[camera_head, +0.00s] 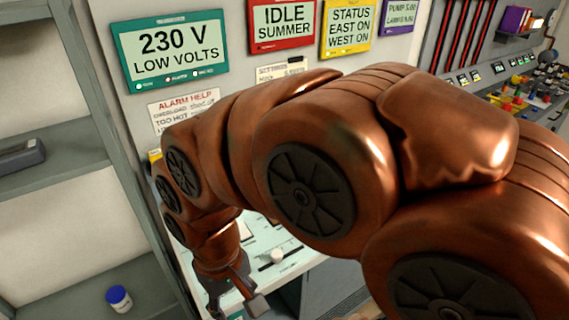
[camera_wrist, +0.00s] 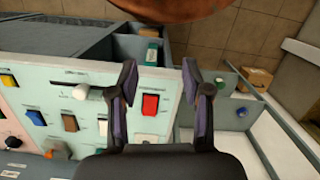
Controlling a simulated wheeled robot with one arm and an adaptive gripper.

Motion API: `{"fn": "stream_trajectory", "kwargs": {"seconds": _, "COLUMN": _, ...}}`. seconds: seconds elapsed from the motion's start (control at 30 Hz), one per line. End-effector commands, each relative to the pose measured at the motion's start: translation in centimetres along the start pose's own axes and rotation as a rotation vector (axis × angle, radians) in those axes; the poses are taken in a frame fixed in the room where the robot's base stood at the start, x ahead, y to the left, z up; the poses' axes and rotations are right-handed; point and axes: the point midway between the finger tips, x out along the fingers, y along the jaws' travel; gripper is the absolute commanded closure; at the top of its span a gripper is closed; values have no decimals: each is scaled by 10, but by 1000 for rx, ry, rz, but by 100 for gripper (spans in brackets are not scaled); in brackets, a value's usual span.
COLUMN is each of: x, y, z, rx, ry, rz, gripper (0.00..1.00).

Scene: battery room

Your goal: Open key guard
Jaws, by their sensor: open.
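My gripper (camera_wrist: 165,90) is open, with its two dark fingers apart and nothing seen between their tips. It is over the right end of a pale control panel (camera_wrist: 50,98). In the wrist view a red rocker switch (camera_wrist: 150,104) shows between the fingers, with a small pale fitting (camera_wrist: 145,138) below it. A white knob or lever (camera_wrist: 82,92) is left of the left finger. I cannot tell which part is the key guard. In the head view my gripper (camera_head: 238,299) is low by the panel (camera_head: 262,240), which my arm largely hides.
Brown (camera_wrist: 69,123), blue (camera_wrist: 36,117) and yellow (camera_wrist: 8,80) controls sit on the panel's left side. Grey shelving (camera_head: 60,165) stands at the left, holding a blue-lidded jar (camera_head: 119,298). Signs, including a green voltage sign (camera_head: 168,49), hang on the wall behind.

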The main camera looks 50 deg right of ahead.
Motion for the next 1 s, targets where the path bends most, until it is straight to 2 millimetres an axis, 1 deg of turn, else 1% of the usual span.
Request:
{"fn": "stream_trajectory", "kwargs": {"seconds": 0.13, "x": -15, "y": 8, "z": -42, "rx": 302, "ry": 32, "rz": -55, "gripper": 51}}
{"fn": "stream_trajectory", "kwargs": {"seconds": 0.17, "x": -18, "y": 11, "z": -52, "rx": 376, "ry": 40, "rz": -69, "gripper": 51}}
{"fn": "stream_trajectory", "kwargs": {"seconds": 0.2, "x": -23, "y": 16, "z": -67, "rx": 476, "ry": 52, "rz": -90, "gripper": 51}}
{"fn": "stream_trajectory", "kwargs": {"seconds": 0.27, "x": -29, "y": 25, "z": -87, "rx": 625, "ry": 63, "rz": -122, "gripper": 51}}
{"fn": "stream_trajectory", "kwargs": {"seconds": 0.4, "x": -41, "y": 53, "z": -132, "rx": 976, "ry": 82, "rz": -205, "gripper": 51}}
{"fn": "stream_trajectory", "kwargs": {"seconds": 0.47, "x": -46, "y": 68, "z": -149, "rx": 1128, "ry": 85, "rz": -240, "gripper": 51}}
{"fn": "stream_trajectory", "kwargs": {"seconds": 0.5, "x": -49, "y": 80, "z": -161, "rx": 1231, "ry": 87, "rz": -267, "gripper": 51}}
{"fn": "stream_trajectory", "kwargs": {"seconds": 0.57, "x": -52, "y": 98, "z": -178, "rx": 1385, "ry": 85, "rz": -308, "gripper": 51}}
{"fn": "stream_trajectory", "kwargs": {"seconds": 0.67, "x": -57, "y": 135, "z": -202, "rx": 1647, "ry": 79, "rz": -381, "gripper": 51}}
{"fn": "stream_trajectory", "kwargs": {"seconds": 0.7, "x": -58, "y": 151, "z": -212, "rx": 1753, "ry": 75, "rz": -413, "gripper": 51}}
{"fn": "stream_trajectory", "kwargs": {"seconds": 0.77, "x": -59, "y": 177, "z": -222, "rx": 1912, "ry": 67, "rz": -459, "gripper": 51}}
{"fn": "stream_trajectory", "kwargs": {"seconds": 0.8, "x": -59, "y": 196, "z": -229, "rx": 2019, "ry": 60, "rz": -490, "gripper": 51}}
{"fn": "stream_trajectory", "kwargs": {"seconds": 0.83, "x": -59, "y": 210, "z": -234, "rx": 2098, "ry": 54, "rz": -516, "gripper": 51}}
{"fn": "stream_trajectory", "kwargs": {"seconds": 0.9, "x": -58, "y": 241, "z": -240, "rx": 2273, "ry": 35, "rz": -572, "gripper": 51}}
{"fn": "stream_trajectory", "kwargs": {"seconds": 0.97, "x": -56, "y": 268, "z": -244, "rx": 2410, "ry": 18, "rz": -615, "gripper": 51}}
{"fn": "stream_trajectory", "kwargs": {"seconds": 1.0, "x": -55, "y": 284, "z": -245, "rx": 2491, "ry": 9, "rz": -644, "gripper": 51}}
